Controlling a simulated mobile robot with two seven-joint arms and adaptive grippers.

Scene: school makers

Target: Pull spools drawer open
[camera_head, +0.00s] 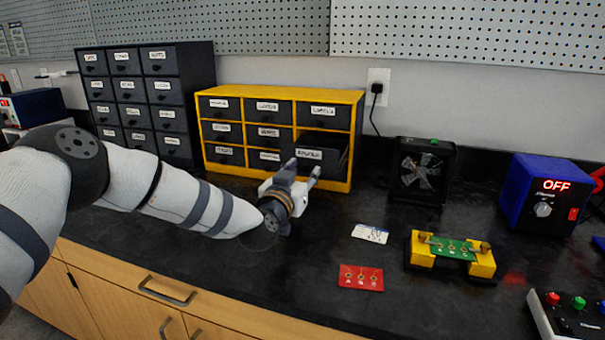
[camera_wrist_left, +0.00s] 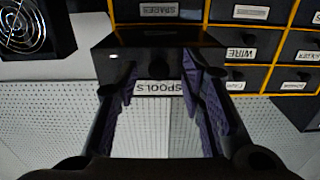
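The spools drawer (camera_head: 309,154) is the black bottom-right drawer of the yellow-framed cabinet (camera_head: 357,119). It stands partly pulled out, with a dark gap above its front and its side showing. In the left wrist view its SPOOLS label (camera_wrist_left: 158,87) shows between my fingers. My left gripper (camera_head: 303,168) is in front of this drawer, with its two fingers spread apart. In the left wrist view the left gripper (camera_wrist_left: 160,88) is open, one finger on each side of the label. I cannot tell whether a finger touches the drawer. My right gripper is not in view.
A black fan (camera_head: 422,170) stands right of the cabinet. A grey drawer cabinet (camera_head: 195,75) stands left. A white card (camera_head: 370,233), red card (camera_head: 361,276), yellow holder with green board (camera_head: 451,250) and blue power unit (camera_head: 545,195) are on the dark counter. Counter before the cabinet is mostly clear.

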